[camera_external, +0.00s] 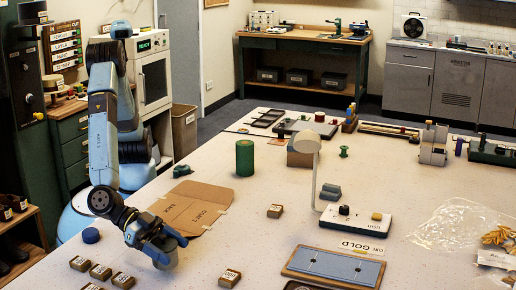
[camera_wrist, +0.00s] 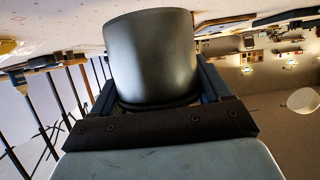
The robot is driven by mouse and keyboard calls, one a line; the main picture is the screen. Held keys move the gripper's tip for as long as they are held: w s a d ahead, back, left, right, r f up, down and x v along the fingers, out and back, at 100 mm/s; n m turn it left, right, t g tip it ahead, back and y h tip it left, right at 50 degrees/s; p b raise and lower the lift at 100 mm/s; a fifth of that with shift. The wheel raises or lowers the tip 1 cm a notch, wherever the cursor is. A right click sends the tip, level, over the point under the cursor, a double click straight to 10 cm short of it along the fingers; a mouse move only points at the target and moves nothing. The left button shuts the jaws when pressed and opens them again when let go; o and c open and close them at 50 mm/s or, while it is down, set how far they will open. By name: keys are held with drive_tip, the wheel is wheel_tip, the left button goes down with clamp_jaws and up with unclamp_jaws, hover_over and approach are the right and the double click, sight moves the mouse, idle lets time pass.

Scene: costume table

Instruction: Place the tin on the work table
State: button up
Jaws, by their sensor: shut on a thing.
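A smooth dark grey cylinder, which looks like the tin (camera_wrist: 150,55), sits between the two fingers of my gripper (camera_wrist: 155,88) in the wrist view. My gripper is shut on it, with a finger on each side. In the external view my gripper (camera_external: 166,252) is low at the front left of the large pale work table (camera_external: 330,160). The tin is hard to tell from the gripper there. I cannot tell whether it touches the table top.
Several small labelled wooden blocks (camera_external: 122,281) lie near my gripper. A green cylinder (camera_external: 245,158) stands farther back. Bare table lies right of the gripper.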

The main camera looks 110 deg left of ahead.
sight(175, 262)
drive_tip(key=shift+w+d+f, duration=0.1)
drive_tip(key=shift+f, duration=1.5)
drive_tip(key=shift+f, duration=0.1)
drive_tip(key=o, duration=1.6)
drive_tip(key=shift+o, duration=0.2)
